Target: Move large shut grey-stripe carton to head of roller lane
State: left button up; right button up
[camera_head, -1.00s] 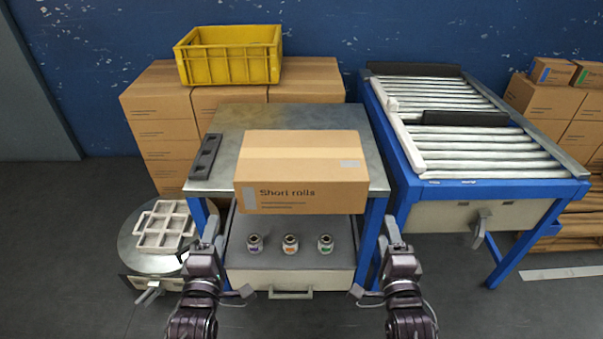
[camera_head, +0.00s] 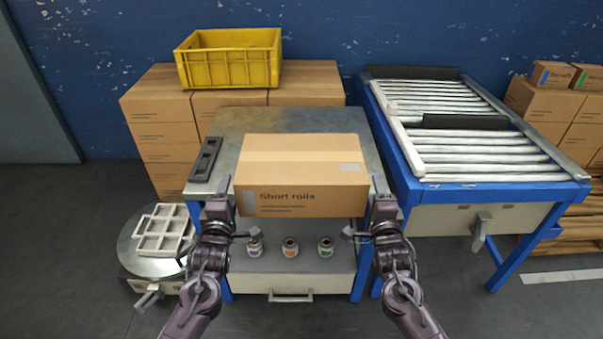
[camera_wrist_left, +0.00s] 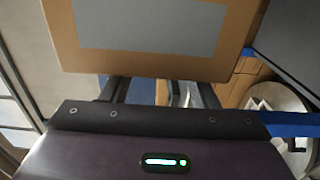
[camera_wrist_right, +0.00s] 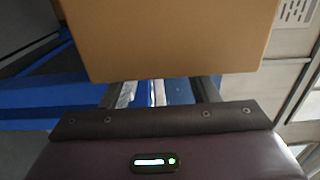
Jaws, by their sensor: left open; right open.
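The large shut carton (camera_head: 300,165), with a grey stripe and "Short rolls" on its front, lies on the grey-topped table (camera_head: 240,120). My left gripper (camera_head: 219,198) is open at the carton's left front side. My right gripper (camera_head: 384,200) is open at its right front side. The carton's grey stripe (camera_wrist_left: 150,22) fills the top of the left wrist view, and its plain side (camera_wrist_right: 170,40) fills the top of the right wrist view. I cannot tell whether the fingers touch it. The roller lane (camera_head: 485,152) stands to the right of the table.
A black slotted bar (camera_head: 205,160) lies at the table's left edge. Left is a round stand with a white divided tray (camera_head: 163,230). A yellow crate (camera_head: 230,62) sits on cartons behind. A black bar (camera_head: 465,121) crosses the rollers.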

pick_arm(q)
jog(key=shift+s+d, duration=0.1)
jog(key=shift+d, duration=0.65)
pick_arm(e)
jog(key=shift+s+a, duration=0.1)
jog(key=shift+a, duration=0.65)
